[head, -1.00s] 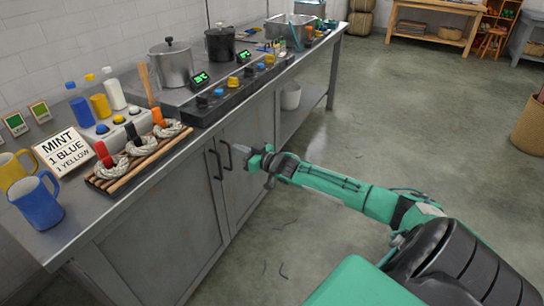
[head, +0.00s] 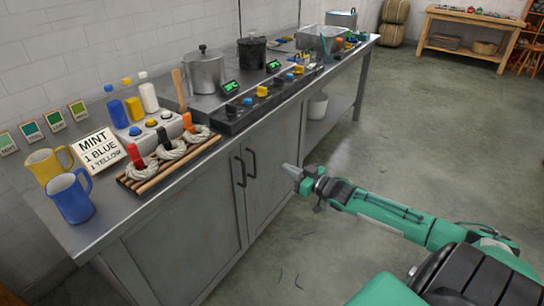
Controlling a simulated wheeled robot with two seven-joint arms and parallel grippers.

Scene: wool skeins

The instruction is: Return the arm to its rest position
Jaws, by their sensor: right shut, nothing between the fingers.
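My right gripper (head: 291,171) is at the end of the green right arm (head: 390,212), which reaches in from the lower right. It is shut and empty, in front of the grey counter's cabinet doors and below the countertop. It looks apart from the door handles (head: 246,166). My left gripper is not in view.
The counter (head: 130,201) runs along the left wall. It bears a blue mug (head: 70,200), a yellow mug (head: 46,166), a sign (head: 98,151), skeins on a wooden rack (head: 150,182), bottles and pots (head: 204,74). The floor (head: 440,130) at the right is clear.

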